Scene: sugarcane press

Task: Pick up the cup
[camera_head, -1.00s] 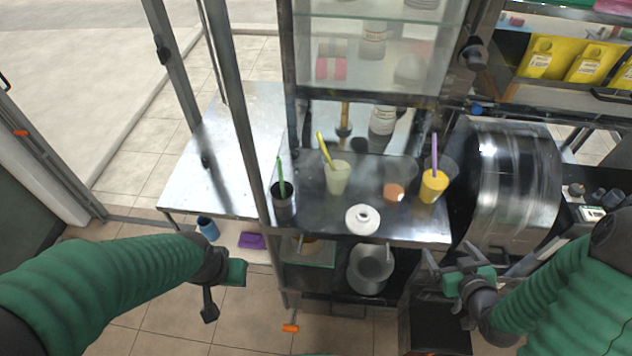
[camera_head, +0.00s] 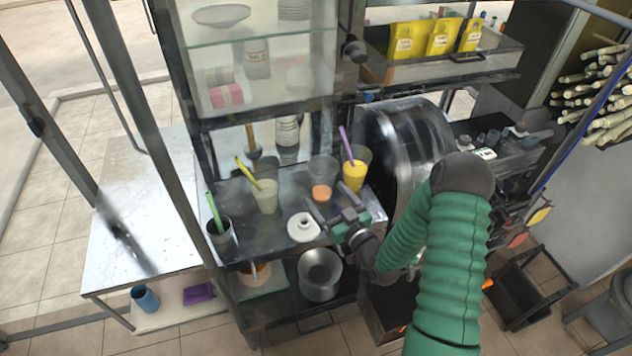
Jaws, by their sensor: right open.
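Several cups stand on the dark metal counter (camera_head: 262,236). One is a yellow-filled cup (camera_head: 354,176) with a purple straw. To its left are a clear cup with orange contents (camera_head: 320,192), a pale green cup (camera_head: 265,197) with a yellow straw, and a dark cup (camera_head: 222,237) with a green straw. My right gripper (camera_head: 332,204) is open and empty at the counter's front edge, just in front of the orange and yellow cups. I cannot tell whether its fingers touch any cup. My left gripper is out of view.
A white round lid-like piece (camera_head: 303,227) lies left of the right gripper. A glass cabinet (camera_head: 262,70) stands above the counter's back. A shiny metal drum (camera_head: 405,145) is close on the right. A metal pot (camera_head: 320,273) sits on the shelf below.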

